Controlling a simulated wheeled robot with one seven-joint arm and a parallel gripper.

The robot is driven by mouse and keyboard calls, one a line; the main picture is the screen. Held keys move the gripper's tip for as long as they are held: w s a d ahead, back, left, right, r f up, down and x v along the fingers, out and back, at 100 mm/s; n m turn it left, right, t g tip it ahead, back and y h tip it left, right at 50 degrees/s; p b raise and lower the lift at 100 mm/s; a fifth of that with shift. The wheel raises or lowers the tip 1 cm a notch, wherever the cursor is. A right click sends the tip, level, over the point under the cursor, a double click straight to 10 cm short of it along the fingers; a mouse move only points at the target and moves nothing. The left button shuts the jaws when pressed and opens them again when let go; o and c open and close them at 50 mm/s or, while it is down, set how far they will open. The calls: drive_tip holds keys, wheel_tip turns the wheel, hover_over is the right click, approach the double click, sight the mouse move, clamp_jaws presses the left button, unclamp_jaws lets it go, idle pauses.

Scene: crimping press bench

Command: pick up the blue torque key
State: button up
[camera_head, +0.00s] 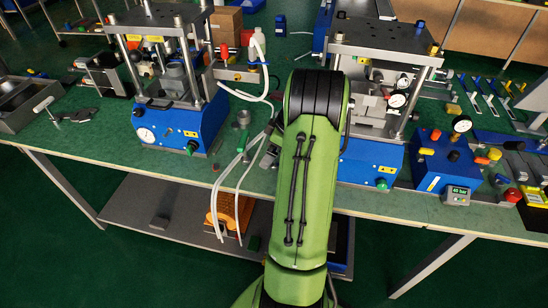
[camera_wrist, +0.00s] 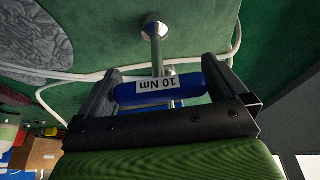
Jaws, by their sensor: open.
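The blue torque key (camera_wrist: 192,86) shows in the wrist view as a blue cylindrical handle with a white "10 Nm" label. It lies crosswise between the two dark fingers of my gripper (camera_wrist: 161,66). The fingers are open, one near each end of the handle; whether either touches it I cannot tell. A metal post with a round end (camera_wrist: 155,30) stands beyond the handle, and I cannot tell whether it belongs to the key. In the head view my green arm hides most of my gripper and the key.
White hoses (camera_wrist: 90,75) curve around the handle over the green bench top (camera_head: 90,140). A blue-based press (camera_head: 185,125) stands left of my arm and another (camera_head: 372,160) right behind it. A blue gauge box (camera_head: 445,160) is farther right. Clear bench lies at the front left.

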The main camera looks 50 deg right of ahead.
drive_tip(key=shift+r, duration=0.1)
drive_tip(key=c, duration=0.8)
wheel_tip(320, 180, up, 18)
drive_tip(key=p, duration=0.6)
drive_tip(key=shift+p, duration=0.3)
